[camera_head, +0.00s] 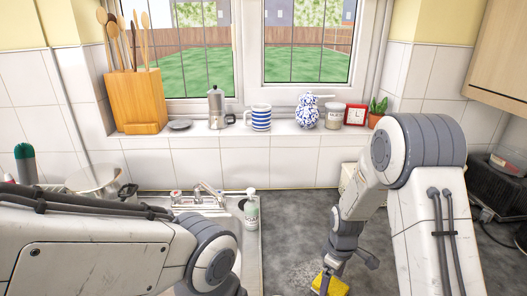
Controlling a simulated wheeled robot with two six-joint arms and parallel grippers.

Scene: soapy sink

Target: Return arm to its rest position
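My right arm reaches in from the right and bends down over the dark grey counter (297,225). My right gripper (345,268) is at the bottom of the view, just above or at a yellow sponge-like block (335,287). A dark finger part overlaps the block. The lower edge cuts both off, so I cannot tell whether the gripper holds it. My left arm crosses the lower left, in front of the sink (252,262). Its gripper is below the picture edge and hidden.
A soap bottle (252,212) stands by the sink's right edge, beside the tap (207,190). A pot (93,180) is at left. The windowsill holds a utensil block (137,100), moka pot (216,108), striped mug (260,119) and red clock (355,115). The counter's middle is clear.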

